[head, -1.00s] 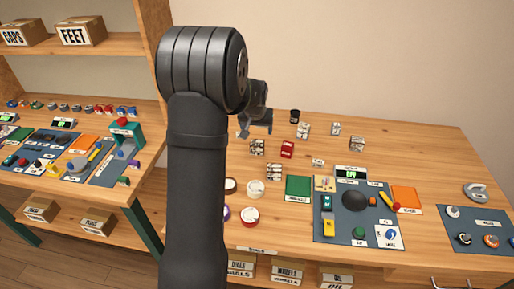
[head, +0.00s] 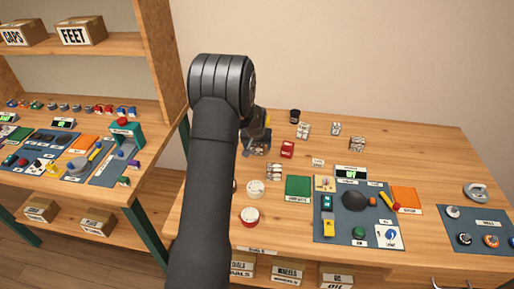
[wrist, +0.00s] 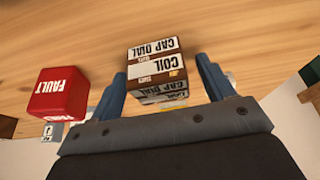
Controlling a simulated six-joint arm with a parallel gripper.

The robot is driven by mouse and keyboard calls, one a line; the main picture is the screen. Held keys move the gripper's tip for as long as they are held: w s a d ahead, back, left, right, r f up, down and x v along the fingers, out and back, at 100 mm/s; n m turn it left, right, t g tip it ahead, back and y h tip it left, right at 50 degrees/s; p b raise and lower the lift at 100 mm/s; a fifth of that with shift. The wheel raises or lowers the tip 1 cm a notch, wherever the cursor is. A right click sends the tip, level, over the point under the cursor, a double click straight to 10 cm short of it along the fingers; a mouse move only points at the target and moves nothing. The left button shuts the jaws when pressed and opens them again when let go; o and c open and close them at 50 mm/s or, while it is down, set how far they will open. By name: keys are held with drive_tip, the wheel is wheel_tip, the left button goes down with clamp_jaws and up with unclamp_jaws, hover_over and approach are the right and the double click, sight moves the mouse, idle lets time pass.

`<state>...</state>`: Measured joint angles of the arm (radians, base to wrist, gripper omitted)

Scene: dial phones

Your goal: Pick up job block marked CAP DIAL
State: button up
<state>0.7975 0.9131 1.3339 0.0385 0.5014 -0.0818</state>
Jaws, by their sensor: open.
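A block with brown and white bands (wrist: 156,70), lettered CAP DIAL and COIL, sits on the wooden table in the wrist view. My gripper (wrist: 162,82) is open, with one blue-grey finger on each side of this block. Whether the fingers touch it cannot be told. In the head view my gripper (head: 256,143) is low over the table's left part and largely covers the block there. Several similar pale-labelled blocks stand nearby, one in front of the gripper (head: 274,171) and one behind the red block (head: 303,130); their lettering is too small to read.
A red FAULT block (wrist: 58,94) stands left of my gripper in the wrist view; the red block (head: 287,149) is right of it in the head view. A black cup (head: 295,116) stands behind. A dark panel with controls (head: 320,240) and a green pad (head: 298,188) lie in front.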

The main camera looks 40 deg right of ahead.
drive_tip(key=c, duration=1.1)
drive_tip(key=shift+r, duration=0.15)
